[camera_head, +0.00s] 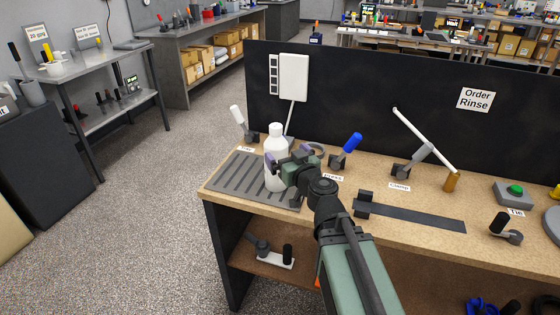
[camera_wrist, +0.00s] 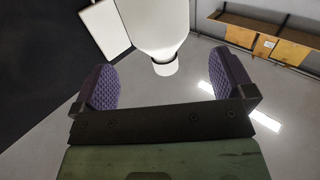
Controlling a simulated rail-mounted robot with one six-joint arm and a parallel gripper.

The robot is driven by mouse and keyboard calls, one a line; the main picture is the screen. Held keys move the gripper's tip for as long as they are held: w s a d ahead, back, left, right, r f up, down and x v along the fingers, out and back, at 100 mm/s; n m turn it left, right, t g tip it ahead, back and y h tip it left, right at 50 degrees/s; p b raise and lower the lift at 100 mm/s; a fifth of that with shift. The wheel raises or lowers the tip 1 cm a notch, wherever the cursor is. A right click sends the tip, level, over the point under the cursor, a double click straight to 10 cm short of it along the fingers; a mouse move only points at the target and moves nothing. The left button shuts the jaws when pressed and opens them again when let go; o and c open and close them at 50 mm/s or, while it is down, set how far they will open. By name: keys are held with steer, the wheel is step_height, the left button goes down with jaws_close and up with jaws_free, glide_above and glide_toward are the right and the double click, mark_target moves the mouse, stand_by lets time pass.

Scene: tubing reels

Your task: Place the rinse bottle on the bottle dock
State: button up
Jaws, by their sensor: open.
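The white rinse bottle (camera_head: 272,172) stands upright on a grey slotted plate (camera_head: 243,180) at the bench's left end. No marking shows whether this plate is the bottle dock.
A white-handled lever (camera_head: 238,119) stands behind the bottle and a blue-handled one (camera_head: 350,145) to its right. A black panel (camera_head: 365,105) with a white box (camera_head: 294,77) closes the back.

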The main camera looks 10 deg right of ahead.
mark_target(276, 142)
steer(key=x, duration=0.7)
steer(key=shift+w, duration=0.2)
steer(key=c, duration=1.9)
steer(key=shift+o, duration=0.2)
steer(key=shift+r, duration=0.1)
